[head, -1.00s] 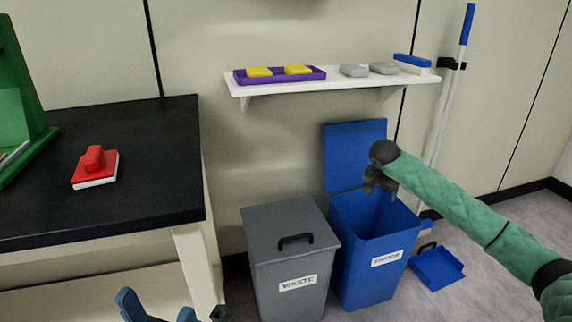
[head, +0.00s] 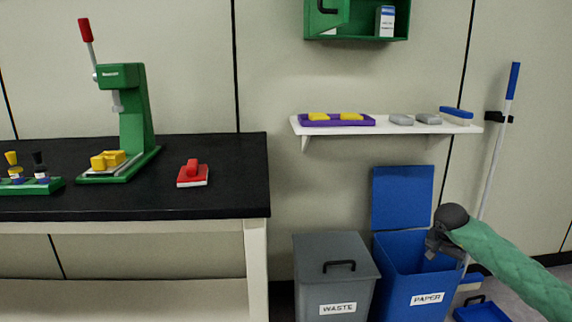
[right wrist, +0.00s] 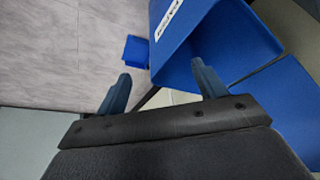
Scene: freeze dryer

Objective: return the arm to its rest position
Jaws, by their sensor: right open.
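My right arm, in a green quilted sleeve, comes in from the right in the head view. Its dark gripper (head: 436,246) is over the right side of the open blue paper bin (head: 408,293), at about rim height. In the right wrist view, the blue fingers of this gripper (right wrist: 160,80) are spread apart with nothing between them. The blue bin (right wrist: 235,45) shows beyond the fingers there. The bin's inside is mostly hidden. My left gripper is not in view.
A closed grey waste bin (head: 334,277) stands left of the blue bin. The shelf (head: 385,127) with sponges is above. A blue dustpan (head: 482,311) and a broom (head: 498,150) are on the right. The black table (head: 232,190) with a green press (head: 128,120) is at left.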

